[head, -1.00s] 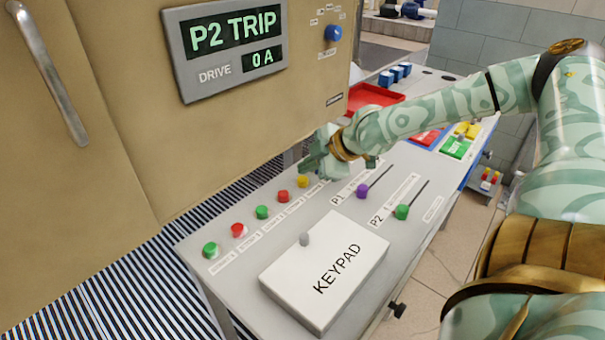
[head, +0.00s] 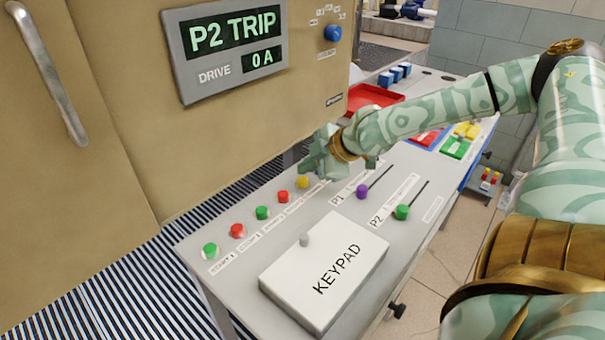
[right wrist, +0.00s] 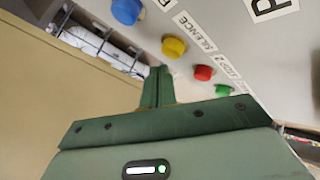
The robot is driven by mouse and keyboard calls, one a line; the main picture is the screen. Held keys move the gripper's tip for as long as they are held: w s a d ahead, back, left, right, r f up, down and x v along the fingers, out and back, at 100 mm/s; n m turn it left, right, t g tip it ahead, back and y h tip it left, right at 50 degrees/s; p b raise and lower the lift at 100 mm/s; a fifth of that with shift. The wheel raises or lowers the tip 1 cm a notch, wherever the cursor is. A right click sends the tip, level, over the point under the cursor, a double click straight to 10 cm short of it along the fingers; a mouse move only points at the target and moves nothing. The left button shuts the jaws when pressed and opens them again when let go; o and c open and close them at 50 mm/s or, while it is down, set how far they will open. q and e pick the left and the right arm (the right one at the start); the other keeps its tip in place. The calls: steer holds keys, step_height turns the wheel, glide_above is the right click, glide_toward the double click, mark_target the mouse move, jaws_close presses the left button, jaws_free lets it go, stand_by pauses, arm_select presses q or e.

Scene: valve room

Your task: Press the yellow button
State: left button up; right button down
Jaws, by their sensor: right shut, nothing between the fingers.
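In the right wrist view the yellow button (right wrist: 173,47) shows just beyond my fingertips, with a small gap in the picture. My right gripper (head: 317,171) is over the far end of the row, right beside the yellow button. In the right wrist view its fingers (right wrist: 160,72) are together and hold nothing. I see no contact with the button. My left gripper is not in view.
A red button (head: 283,196) is the yellow one's near neighbour, then green, red and green. A blue button (right wrist: 126,10) lies on its other side. Purple (head: 362,191) and green (head: 401,212) slider knobs and a keypad box (head: 325,272) share the console. A tan cabinet (head: 120,110) stands behind.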

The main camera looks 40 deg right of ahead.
mark_target(307, 181)
stand_by(0.7)
steer(key=shift+f+b, duration=0.3)
steer(key=shift+f, duration=0.1)
steer(key=shift+f+b, duration=0.3)
steer(key=shift+f, duration=0.2)
stand_by(0.5)
steer(key=shift+r, duration=0.1)
steer(key=shift+r+p, duration=0.6)
steer(key=shift+r, duration=0.2)
steer(key=shift+r+p, duration=1.85)
steer(key=shift+r, duration=0.7)
steer(key=shift+r, duration=0.1)
